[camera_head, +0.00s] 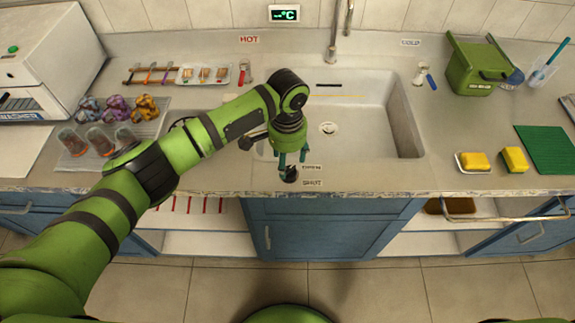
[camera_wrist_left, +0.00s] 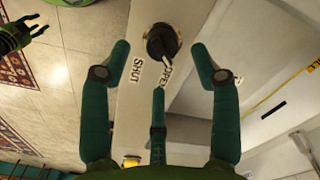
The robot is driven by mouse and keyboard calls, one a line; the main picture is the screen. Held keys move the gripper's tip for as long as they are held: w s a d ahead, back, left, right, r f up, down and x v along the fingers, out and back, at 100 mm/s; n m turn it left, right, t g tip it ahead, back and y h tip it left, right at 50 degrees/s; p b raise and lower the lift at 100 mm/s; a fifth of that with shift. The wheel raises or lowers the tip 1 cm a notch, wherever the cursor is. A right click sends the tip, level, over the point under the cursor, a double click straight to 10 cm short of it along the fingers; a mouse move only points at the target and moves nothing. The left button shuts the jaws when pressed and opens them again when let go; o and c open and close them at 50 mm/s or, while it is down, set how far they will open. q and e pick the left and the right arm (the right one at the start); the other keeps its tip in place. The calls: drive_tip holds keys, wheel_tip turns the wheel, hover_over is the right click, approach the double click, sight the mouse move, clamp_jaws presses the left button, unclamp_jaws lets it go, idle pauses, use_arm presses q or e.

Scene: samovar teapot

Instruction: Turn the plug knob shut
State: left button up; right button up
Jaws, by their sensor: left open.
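The plug knob (camera_head: 290,175) is a small dark knob on the counter's front strip, before the sink. In the left wrist view the knob (camera_wrist_left: 162,41) is black with a pale pointer, which is turned towards the OPEN label (camera_wrist_left: 165,74). The SHUT label (camera_wrist_left: 137,69) is beside it. My left gripper (camera_head: 292,158) is open, pointing down over the knob. In the left wrist view its green fingers (camera_wrist_left: 161,50) are spread on either side of the knob, apart from it. A green gripper with dark fingers, likely my right one (camera_wrist_left: 30,30), shows small at the left edge.
The sink basin (camera_head: 405,130) lies behind the knob, with a faucet (camera_head: 332,50) at the back. Red (camera_head: 244,72) and blue (camera_head: 424,75) taps flank it. Glasses on a tray (camera_head: 150,128) stand left; sponges (camera_head: 474,160) lie right. The counter's front edge is close to the knob.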

sight(287, 170)
use_arm(q)
drive_tip(key=shift+f+p, duration=0.3)
drive_tip(key=shift+f, duration=1.85)
drive_tip(key=c, duration=1.1)
